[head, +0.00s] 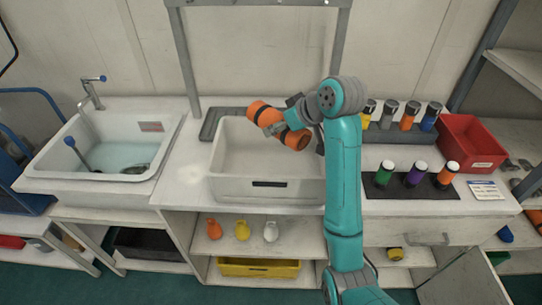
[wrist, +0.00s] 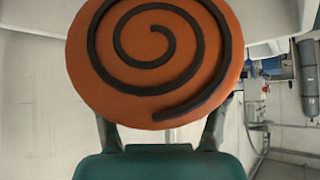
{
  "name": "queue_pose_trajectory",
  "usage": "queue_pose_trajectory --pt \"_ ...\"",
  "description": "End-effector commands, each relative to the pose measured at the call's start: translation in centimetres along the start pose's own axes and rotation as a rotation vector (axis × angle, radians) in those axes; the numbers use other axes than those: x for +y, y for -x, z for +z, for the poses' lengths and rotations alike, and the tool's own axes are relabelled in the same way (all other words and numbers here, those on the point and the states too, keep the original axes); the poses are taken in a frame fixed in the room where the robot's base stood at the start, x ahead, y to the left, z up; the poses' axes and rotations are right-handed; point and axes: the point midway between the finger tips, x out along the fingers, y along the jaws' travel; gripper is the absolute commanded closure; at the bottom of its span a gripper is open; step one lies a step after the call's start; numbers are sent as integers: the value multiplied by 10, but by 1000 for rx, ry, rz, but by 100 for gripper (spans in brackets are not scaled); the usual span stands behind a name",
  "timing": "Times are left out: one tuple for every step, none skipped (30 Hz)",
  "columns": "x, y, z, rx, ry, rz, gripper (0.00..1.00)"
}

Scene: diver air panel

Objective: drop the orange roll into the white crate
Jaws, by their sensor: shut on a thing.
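The orange roll (head: 261,112) is held in my gripper (head: 275,128), with dark bands around it. In the head view it lies tilted across the opening of the white crate (head: 265,189), above its back right part. In the wrist view the end of the orange roll (wrist: 150,50) fills the upper middle and shows a dark spiral. My gripper's fingers (wrist: 165,130) are on both sides of it, partly hidden behind it. The white crate stands on the counter and its visible inside looks empty. Its right side is partly hidden by my arm.
A sink (head: 110,140) with water stands left of the crate. Right of my arm are a dark mat with several capped bottles (head: 415,174), a rack of cylinders (head: 408,115) and a red bin (head: 470,143). Shelves below hold small coloured items and a yellow tray (head: 259,268).

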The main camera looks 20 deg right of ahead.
Motion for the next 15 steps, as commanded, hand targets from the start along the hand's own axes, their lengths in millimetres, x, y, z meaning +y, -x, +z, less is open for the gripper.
queue_pose_trajectory --pt "0 -3 3 -1 -1 0 77" --pt "0 -4 5 -1 -1 -1 77" --pt "0 -7 8 -1 -2 -1 77" --pt "0 -10 10 -1 -2 -1 77" --pt "0 -12 12 -1 -2 -1 77" --pt "0 -15 16 -1 -1 -1 77" --pt "0 -17 18 -1 -1 -1 77" --pt "0 -20 20 -1 -1 -1 77" --pt "0 -23 24 -1 -1 -1 77" --pt "0 -25 26 -1 -1 -1 77" --pt "0 -27 28 -1 -1 -1 77" --pt "0 -30 30 0 -1 -1 77" --pt "0 -32 32 0 -1 -1 77" --pt "0 -33 33 0 -1 -1 77" --pt "0 -35 35 -1 -1 -1 77"
